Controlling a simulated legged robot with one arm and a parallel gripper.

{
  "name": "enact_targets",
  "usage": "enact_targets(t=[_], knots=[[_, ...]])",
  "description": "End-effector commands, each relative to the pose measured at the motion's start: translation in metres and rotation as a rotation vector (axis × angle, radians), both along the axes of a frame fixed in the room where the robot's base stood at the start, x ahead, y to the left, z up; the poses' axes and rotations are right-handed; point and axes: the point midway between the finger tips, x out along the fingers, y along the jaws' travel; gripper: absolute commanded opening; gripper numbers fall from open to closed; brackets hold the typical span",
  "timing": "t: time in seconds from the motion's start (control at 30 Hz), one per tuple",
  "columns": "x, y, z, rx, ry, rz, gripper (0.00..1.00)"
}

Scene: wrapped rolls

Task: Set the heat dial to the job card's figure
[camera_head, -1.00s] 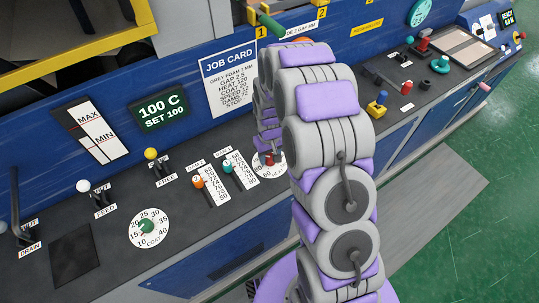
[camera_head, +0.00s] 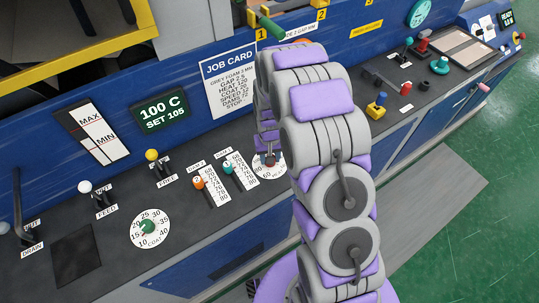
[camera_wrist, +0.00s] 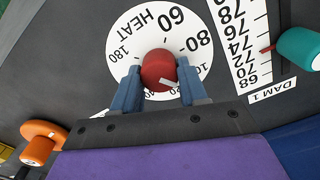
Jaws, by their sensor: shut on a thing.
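The heat dial has a round white face (camera_wrist: 188,38) marked HEAT, with 60, 80 and 180 readable, and a red knob (camera_wrist: 158,68) with a white pointer mark. My gripper (camera_wrist: 160,86) is shut on the red knob, one blue-grey finger on each side; the fingers and palm hide the lower face. In the head view my arm covers much of the dial (camera_head: 262,173). The job card (camera_head: 229,85) on the blue panel reads HEAT 120. The dark display (camera_head: 163,113) shows 100 C and SET 105.
Beside the dial are the dam sliders, one teal (camera_head: 228,168) and one orange (camera_head: 198,182); the teal knob (camera_wrist: 299,48) is close in the wrist view. An orange knob (camera_wrist: 40,147) lies lower left in the wrist view.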

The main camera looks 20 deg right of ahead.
Motion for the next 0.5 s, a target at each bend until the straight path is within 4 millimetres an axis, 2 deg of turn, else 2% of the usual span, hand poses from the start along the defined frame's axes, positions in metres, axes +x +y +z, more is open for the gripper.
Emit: enact_targets(t=[0.5], knots=[[0.0004,-0.0008,0.0019,-0.001,-0.003,-0.426,0.12]])
